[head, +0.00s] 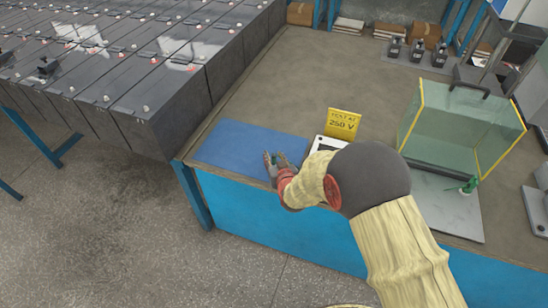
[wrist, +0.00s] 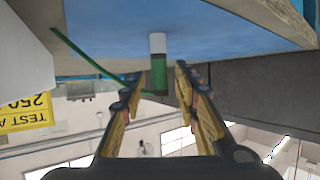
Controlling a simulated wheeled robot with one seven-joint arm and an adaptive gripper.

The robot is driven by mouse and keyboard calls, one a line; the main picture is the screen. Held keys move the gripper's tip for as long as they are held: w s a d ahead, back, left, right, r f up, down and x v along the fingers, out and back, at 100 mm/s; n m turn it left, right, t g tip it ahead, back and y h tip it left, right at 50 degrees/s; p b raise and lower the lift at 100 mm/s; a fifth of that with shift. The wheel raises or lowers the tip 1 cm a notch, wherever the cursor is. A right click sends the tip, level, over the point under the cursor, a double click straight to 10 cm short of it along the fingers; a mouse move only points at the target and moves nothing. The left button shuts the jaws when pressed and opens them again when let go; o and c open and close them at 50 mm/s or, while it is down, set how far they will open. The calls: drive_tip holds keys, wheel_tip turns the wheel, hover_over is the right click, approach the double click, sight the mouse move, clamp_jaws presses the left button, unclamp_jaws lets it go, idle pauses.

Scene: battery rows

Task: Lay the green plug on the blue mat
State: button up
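The blue mat (head: 235,148) lies flat at the table's left front corner and fills the top of the upside-down wrist view (wrist: 225,30). My gripper (head: 277,160) is low over the mat's right part. In the wrist view its two fingers (wrist: 155,82) are spread. The green plug (wrist: 158,75), with a white end, shows between them, with a gap visible on each side. Its white end points toward the mat; I cannot tell whether it touches it. In the head view the fingers mostly hide the plug. A thin green cable (wrist: 85,53) runs beside it.
A yellow 250 V sign (head: 343,124) stands behind a white-edged device (head: 325,143) right of the mat. A yellow-edged clear box (head: 460,125) stands farther right, with a small green item (head: 468,186) by it. Black battery rows (head: 150,75) lie left. The table's middle back is clear.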

drive_tip(key=shift+r, duration=0.1)
drive_tip(key=shift+s+r+p, duration=0.15)
drive_tip(key=shift+r+p, duration=0.05)
drive_tip(key=shift+p, duration=0.1)
drive_tip(key=p+v, duration=0.4)
drive_tip(key=v, duration=0.8)
drive_tip(key=s+d+r+m+g+h, duration=0.15)
drive_tip(key=d+r, duration=0.25)
drive_tip(key=r, duration=0.4)
drive_tip(key=s+d+r+g, duration=0.2)
drive_tip(key=d+r, duration=0.2)
drive_tip(key=r, duration=0.5)
drive_tip(key=s+d+r+g+h, duration=0.1)
drive_tip(key=s+d+r, duration=0.3)
drive_tip(key=s, duration=0.7)
drive_tip(key=s+d+r+m+g, duration=0.1)
drive_tip(key=s+d+r+g, duration=0.2)
drive_tip(key=s, duration=0.9)
drive_tip(key=shift+s+d+r+h+b, duration=0.3)
drive_tip(key=shift+d+r+h, duration=0.05)
drive_tip(key=shift+d+r, duration=0.6)
